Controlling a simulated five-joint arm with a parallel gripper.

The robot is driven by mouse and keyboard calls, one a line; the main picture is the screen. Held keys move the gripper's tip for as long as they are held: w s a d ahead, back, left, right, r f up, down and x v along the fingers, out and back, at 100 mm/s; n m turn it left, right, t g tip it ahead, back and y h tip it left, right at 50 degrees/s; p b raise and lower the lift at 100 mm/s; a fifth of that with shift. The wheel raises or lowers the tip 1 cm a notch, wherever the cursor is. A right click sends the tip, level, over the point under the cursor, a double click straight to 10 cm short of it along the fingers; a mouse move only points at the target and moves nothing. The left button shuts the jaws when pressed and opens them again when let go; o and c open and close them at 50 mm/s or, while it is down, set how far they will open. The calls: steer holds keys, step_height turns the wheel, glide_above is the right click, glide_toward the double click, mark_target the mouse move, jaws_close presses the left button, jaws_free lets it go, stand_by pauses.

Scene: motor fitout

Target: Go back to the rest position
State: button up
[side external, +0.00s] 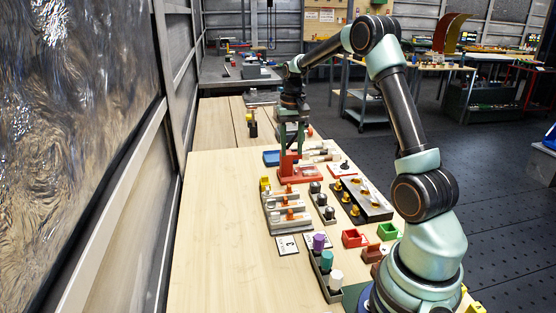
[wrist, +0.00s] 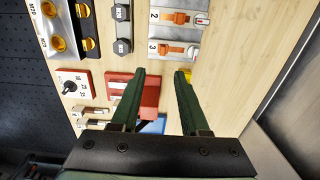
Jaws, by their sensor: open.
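My gripper (side external: 292,140) hangs from the arm over the far middle of the wooden bench, pointing down. In the wrist view my gripper (wrist: 160,75) has its two green fingers apart, with nothing held between them. A red fixture (side external: 300,174) with a flat base and an upright part stands under the fingers in the side view. It also shows in the wrist view (wrist: 150,97), partly behind the left finger. I cannot tell whether the fingers touch it.
Grey clamp plates with orange parts (side external: 288,206) lie nearer the side camera. A dark tray with brass pieces (side external: 352,196), red (side external: 354,239) and green (side external: 388,231) boxes, and coloured cylinders (side external: 319,242) stand to the right. A blue tray (side external: 271,158) lies beside the fixture. The left front bench is clear.

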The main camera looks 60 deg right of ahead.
steer(key=shift+r, duration=0.25)
steer(key=s+a+r+n+t, duration=0.1)
steer(key=s+a+r+n, duration=0.1)
steer(key=a+r, duration=0.45)
steer(key=s+a+r+n+t, duration=0.1)
steer(key=a+r+n+t, duration=0.15)
steer(key=a, duration=0.65)
steer(key=s+a+n+t, duration=0.2)
steer(key=s+a+n, duration=0.2)
steer(key=s+a, duration=0.5)
steer(key=shift+a, duration=0.6)
steer(key=shift+r+n, duration=0.1)
steer(key=shift+n, duration=0.15)
